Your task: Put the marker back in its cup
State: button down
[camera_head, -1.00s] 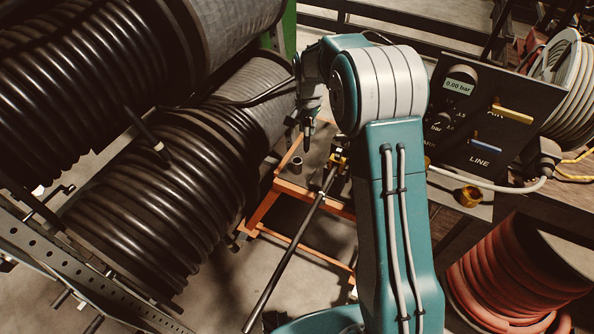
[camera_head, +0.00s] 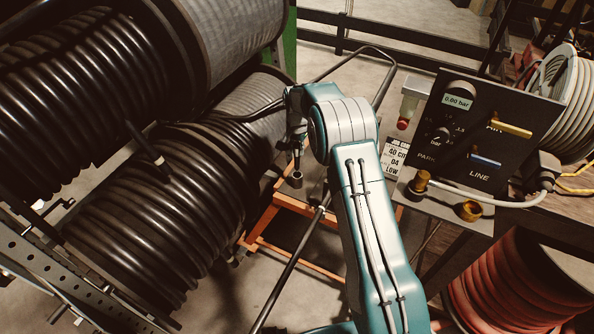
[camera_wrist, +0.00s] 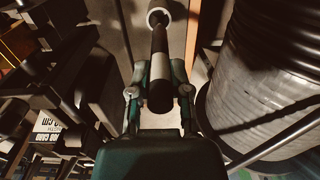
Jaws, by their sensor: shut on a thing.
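The marker (camera_head: 297,159) is a dark stick held below my gripper (camera_head: 296,137), tip down. In the wrist view the black marker (camera_wrist: 159,50) with a grey band lies between the fingers of my gripper (camera_wrist: 159,90), which are shut on it. The cup (camera_head: 295,180) is a small dark cylinder on a low stand, just below the marker. In the wrist view the cup's pale rim (camera_wrist: 153,17) shows at the top, in line with the marker's far end. I cannot tell whether the tip is above the rim or inside it.
The cup stands on an orange-framed stand (camera_head: 262,222). Large black hose reels (camera_head: 150,215) fill the left, close to my gripper. A dark control panel (camera_head: 470,125) with brass fittings is at right, with a red hose coil (camera_head: 510,275) below it. A dark rod slants in front of the stand.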

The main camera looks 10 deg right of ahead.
aim_at(297, 168)
notch_tip(297, 168, down, 7)
dwell(0.3)
jog(key=c, duration=0.6)
grip_release()
jog(key=shift+f, duration=0.1)
